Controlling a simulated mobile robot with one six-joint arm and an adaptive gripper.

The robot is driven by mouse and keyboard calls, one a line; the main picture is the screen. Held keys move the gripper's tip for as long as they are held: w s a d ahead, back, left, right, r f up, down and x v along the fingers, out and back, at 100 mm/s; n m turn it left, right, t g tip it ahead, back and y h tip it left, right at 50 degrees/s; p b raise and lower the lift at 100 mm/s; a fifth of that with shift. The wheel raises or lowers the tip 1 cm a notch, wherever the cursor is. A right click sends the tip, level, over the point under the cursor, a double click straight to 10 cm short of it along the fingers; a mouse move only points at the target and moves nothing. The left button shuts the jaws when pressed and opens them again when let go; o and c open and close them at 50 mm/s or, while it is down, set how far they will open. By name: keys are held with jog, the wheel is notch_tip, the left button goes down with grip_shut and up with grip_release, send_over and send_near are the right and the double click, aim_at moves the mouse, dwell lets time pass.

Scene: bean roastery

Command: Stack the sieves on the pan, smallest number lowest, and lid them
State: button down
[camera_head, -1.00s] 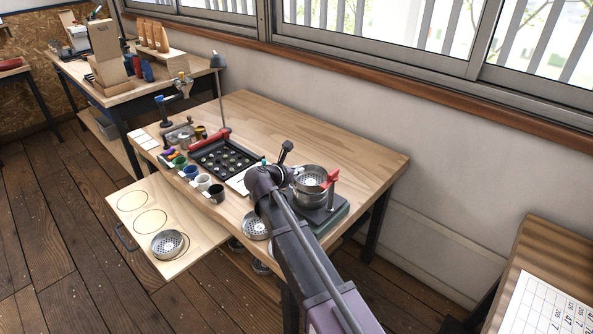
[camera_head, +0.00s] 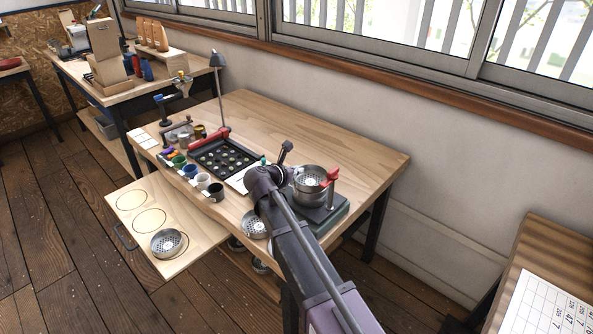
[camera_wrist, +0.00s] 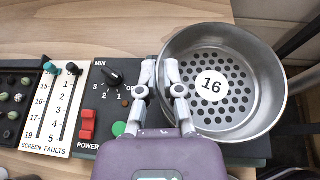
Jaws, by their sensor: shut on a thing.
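My gripper (camera_wrist: 160,78) is shut on the left rim of a round metal sieve marked 16 (camera_wrist: 240,95), one finger on each side of the wall. In the head view this sieve (camera_head: 311,178) is over the dark machine at the table's right; a metal vessel (camera_head: 306,200) shows just below it. I cannot tell whether the two touch. Another sieve (camera_head: 255,225) is at the table's front edge, partly behind my arm. One more sieve (camera_head: 167,243) lies in the nearest ring of the pull-out board (camera_head: 200,232). Their numbers are unreadable. I cannot make out a lid.
The machine has a control panel (camera_wrist: 110,100) with a knob and red and green buttons. A red-handled clamp (camera_head: 332,176) stands beside the stack. A black bean tray (camera_head: 222,155), small cups (camera_head: 203,182) and a lamp (camera_head: 219,90) are to the left. The table's back right is clear.

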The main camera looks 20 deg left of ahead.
jog(key=shift+f, duration=0.25)
jog(key=c, duration=1.1)
grip_release()
jog(key=shift+s, duration=0.15)
jog(key=shift+p+v, duration=1.9)
jog(key=shift+v, duration=3.45)
